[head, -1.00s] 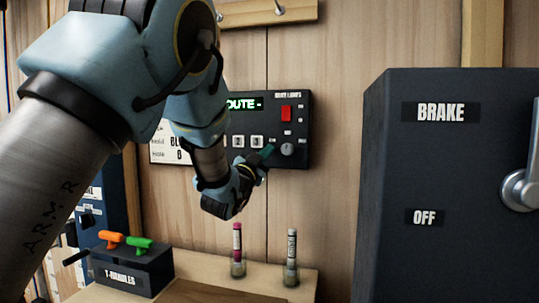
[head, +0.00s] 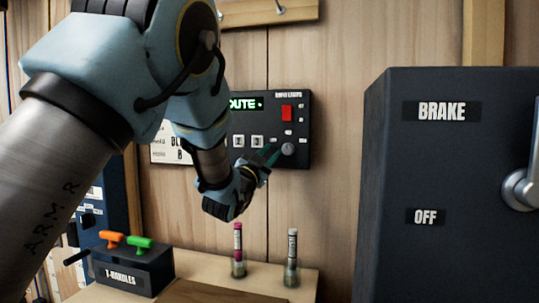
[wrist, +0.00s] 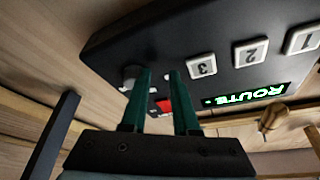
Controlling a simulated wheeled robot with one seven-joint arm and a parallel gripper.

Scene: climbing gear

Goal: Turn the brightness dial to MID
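The brightness dial (head: 288,149) is a round grey knob at the lower right of the dark wall panel (head: 304,120), below a red switch (head: 286,113). In the wrist view the dial (wrist: 131,77) shows just left of the left fingertip, partly overlapped by it. My gripper (head: 271,155) is beside the dial on its left in the head view. In the wrist view my gripper's green fingers (wrist: 160,76) are apart with nothing between them. Whether a finger touches the dial, and where the dial points, I cannot tell. Its small labels are unreadable.
The panel also carries a green-lit ROUTE display (head: 245,104) and white number buttons (head: 257,141). A dark brake cabinet (head: 440,160) stands to the right. Below are a T-handles box (head: 130,270) and two upright tubes, one pink-topped (head: 238,240), one grey (head: 292,250).

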